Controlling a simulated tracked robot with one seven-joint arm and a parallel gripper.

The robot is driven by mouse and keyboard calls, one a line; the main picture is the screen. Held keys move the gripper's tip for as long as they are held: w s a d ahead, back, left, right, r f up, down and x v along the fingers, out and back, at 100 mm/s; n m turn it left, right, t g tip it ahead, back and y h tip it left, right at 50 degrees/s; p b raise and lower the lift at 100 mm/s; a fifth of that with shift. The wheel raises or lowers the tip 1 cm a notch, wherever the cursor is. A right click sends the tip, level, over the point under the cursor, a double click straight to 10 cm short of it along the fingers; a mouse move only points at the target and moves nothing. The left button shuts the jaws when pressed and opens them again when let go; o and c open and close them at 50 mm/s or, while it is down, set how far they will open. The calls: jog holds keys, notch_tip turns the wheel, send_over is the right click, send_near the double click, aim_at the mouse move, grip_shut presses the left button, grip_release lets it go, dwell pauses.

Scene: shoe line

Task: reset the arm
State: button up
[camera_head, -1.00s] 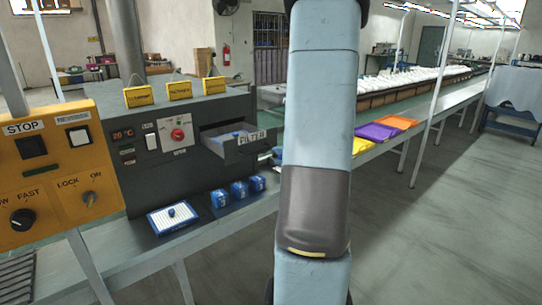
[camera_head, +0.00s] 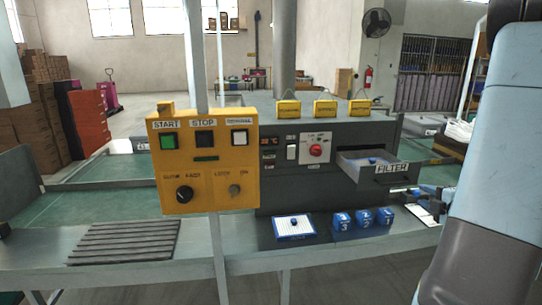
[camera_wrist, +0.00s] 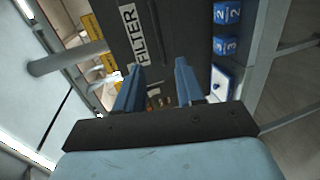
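My arm fills the right edge of the head view. My gripper shows in the wrist view (camera_wrist: 158,80), its two blue fingers apart with nothing held between them. The fingers point toward the dark machine front and the drawer labelled FILTER. In the head view that drawer (camera_head: 392,172) is pulled open and has a small blue thing inside. Blue parts beside the drawer's right end look like my gripper, partly hidden by my arm.
A yellow control panel (camera_head: 205,165) with START and STOP buttons stands left of the dark machine (camera_head: 285,190). A slatted grey mat (camera_head: 125,242) lies left.

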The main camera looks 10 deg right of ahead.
jog(key=a+r+m+g+h, duration=0.4)
jog(key=a+r+m+h, duration=0.1)
jog(key=a+r+m, duration=0.45)
jog(key=s+a+r+m+g+y, duration=0.3)
jog(key=s+a+m, duration=0.5)
jog(key=s+a, duration=0.9)
jog(key=a+g+y, duration=0.1)
jog(key=a+g, duration=0.1)
jog(key=shift+s+a+r+m+g+y, duration=0.2)
jog(key=shift+a+m+g+y, duration=0.1)
jog(key=shift+m+g+y, duration=0.1)
